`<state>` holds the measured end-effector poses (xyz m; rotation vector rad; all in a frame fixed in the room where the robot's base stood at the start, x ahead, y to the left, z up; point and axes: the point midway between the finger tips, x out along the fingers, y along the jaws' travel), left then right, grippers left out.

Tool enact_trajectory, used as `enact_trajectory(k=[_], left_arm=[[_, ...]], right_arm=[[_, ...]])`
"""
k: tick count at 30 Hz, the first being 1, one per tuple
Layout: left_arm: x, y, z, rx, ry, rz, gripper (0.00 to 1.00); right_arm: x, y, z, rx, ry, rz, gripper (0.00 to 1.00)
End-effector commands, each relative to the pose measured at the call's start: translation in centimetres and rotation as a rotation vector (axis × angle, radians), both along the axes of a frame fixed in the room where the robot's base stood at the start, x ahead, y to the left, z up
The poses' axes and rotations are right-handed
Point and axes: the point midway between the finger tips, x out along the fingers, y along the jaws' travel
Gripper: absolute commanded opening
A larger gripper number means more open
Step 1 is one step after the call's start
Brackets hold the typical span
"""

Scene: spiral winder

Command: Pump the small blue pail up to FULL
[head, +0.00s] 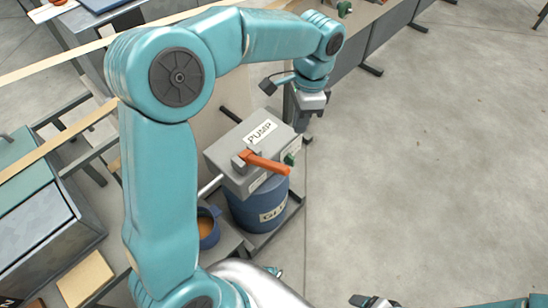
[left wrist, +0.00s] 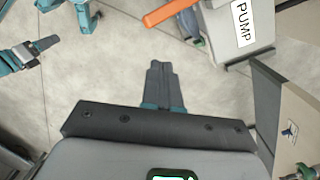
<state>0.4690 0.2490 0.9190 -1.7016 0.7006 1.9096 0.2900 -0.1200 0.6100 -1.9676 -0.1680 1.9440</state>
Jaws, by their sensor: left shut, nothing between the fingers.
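The small blue pail (head: 209,240) stands left of a larger blue drum marked with a partly hidden label (head: 272,213). Brownish-orange content shows inside the pail; its left side is hidden by my left arm, and I cannot read any level mark. The grey pump box (head: 232,178), labelled PUMP, sits on the drum. Its orange handle (head: 265,163) points right; it also shows in the left wrist view (left wrist: 166,12). A pale pipe runs from the box toward the pail. My left gripper (head: 304,130) is shut and empty, beyond the handle and apart from it; its fingers (left wrist: 158,66) point at bare floor.
A small green part (head: 289,158) sits on the pump's right side. A grey bench (head: 30,215) stands at the left and a long bench runs along the back. The concrete floor (head: 430,170) to the right is clear. Parts of my own body show at the bottom.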

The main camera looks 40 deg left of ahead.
Motion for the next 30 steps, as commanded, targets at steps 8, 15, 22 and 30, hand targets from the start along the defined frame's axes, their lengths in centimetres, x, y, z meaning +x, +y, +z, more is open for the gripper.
enact_trajectory(k=[8,15,22,30], left_arm=[[-0.7,-1.7,0.8,-0.231,0.005,-0.628,0.00],[-1.3,0.7,1.2,-0.468,-0.124,-1.037,0.00],[-2.5,8.1,0.6,-0.575,-0.295,-0.984,0.00],[-4.0,11.8,-0.5,-0.565,-0.293,-0.881,0.00]], right_arm=[[0.0,0.0,0.0,0.000,0.000,0.000,0.77],[0.0,0.0,-0.1,0.000,0.000,0.000,0.77],[0.0,0.0,-0.3,0.000,0.000,0.000,0.77],[0.0,0.0,-0.3,0.000,0.000,0.000,0.77]])
